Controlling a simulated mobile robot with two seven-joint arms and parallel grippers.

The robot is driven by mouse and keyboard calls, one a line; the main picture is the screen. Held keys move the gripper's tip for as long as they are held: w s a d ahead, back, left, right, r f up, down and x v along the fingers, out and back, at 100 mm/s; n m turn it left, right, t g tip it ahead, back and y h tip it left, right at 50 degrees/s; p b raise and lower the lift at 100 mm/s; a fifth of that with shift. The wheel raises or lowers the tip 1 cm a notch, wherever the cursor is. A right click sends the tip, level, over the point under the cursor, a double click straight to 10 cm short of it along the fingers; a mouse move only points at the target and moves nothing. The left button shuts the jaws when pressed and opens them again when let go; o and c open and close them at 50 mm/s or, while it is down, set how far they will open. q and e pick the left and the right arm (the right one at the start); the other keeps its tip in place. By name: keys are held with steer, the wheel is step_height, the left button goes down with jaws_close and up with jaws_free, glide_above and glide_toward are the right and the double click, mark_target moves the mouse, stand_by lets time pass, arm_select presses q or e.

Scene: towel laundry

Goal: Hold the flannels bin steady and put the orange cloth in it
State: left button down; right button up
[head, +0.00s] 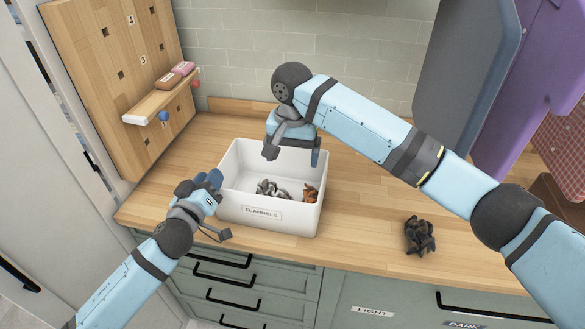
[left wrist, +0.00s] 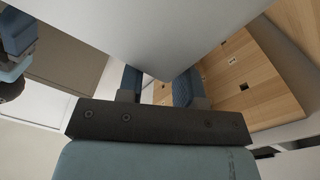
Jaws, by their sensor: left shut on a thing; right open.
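The white flannels bin (head: 293,216), labelled FLANNELS, stands upright on the wooden counter. Inside it lie a crumpled grey and white cloth (head: 272,189) and the orange cloth (head: 310,193), at the right end. My left gripper (head: 216,180) is shut on the left wall of the bin; in the left wrist view its fingers (left wrist: 155,85) show beside the pale bin wall (left wrist: 170,35). My right gripper (head: 293,154) is open and empty above the back of the bin, pointing down.
A crumpled dark cloth (head: 420,235) lies on the counter (head: 365,215) to the right. A pegboard (head: 112,75) with a small shelf (head: 160,104) stands at the left. Drawers labelled LIGHT and DARK (head: 420,305) are below. Grey and purple hanging pieces (head: 465,65) are at the upper right.

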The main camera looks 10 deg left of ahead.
arm_select(q)
steer(key=shift+s+d+f, duration=0.1)
steer(key=shift+s+f, duration=0.05)
steer(key=shift+f, duration=0.55)
steer(key=c, duration=1.1)
jaws_free()
steer(key=o, duration=0.4)
